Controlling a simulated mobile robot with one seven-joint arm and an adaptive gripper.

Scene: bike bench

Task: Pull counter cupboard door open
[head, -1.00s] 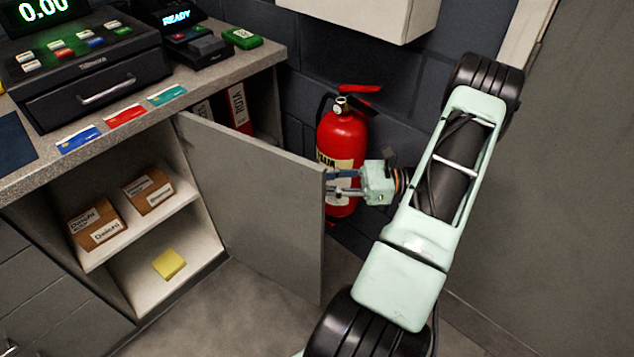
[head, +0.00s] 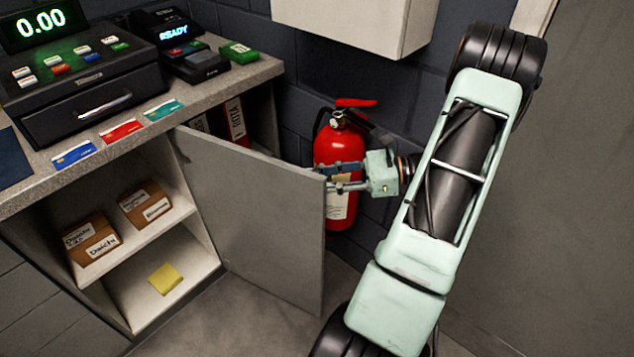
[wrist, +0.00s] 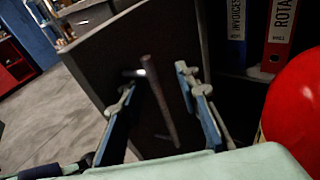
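The grey counter cupboard door (head: 250,215) stands wide open, swung out to the right of the cupboard. In the wrist view the door (wrist: 115,60) carries a dark bar handle (wrist: 160,105). My gripper (head: 335,178) is at the door's free edge in the head view, and its tips are partly hidden there. In the wrist view my gripper (wrist: 158,90) has its two blue fingers apart, one on each side of the handle, with gaps showing. The cupboard (head: 205,240) shows its interior and shelf.
Cardboard boxes (head: 90,240) sit on the shelf, and a yellow pad (head: 165,278) lies below. A red fire extinguisher (head: 340,150) stands against the wall behind my gripper. The counter (head: 215,85) holds a till (head: 85,85) and card terminal. Floor is clear before the door.

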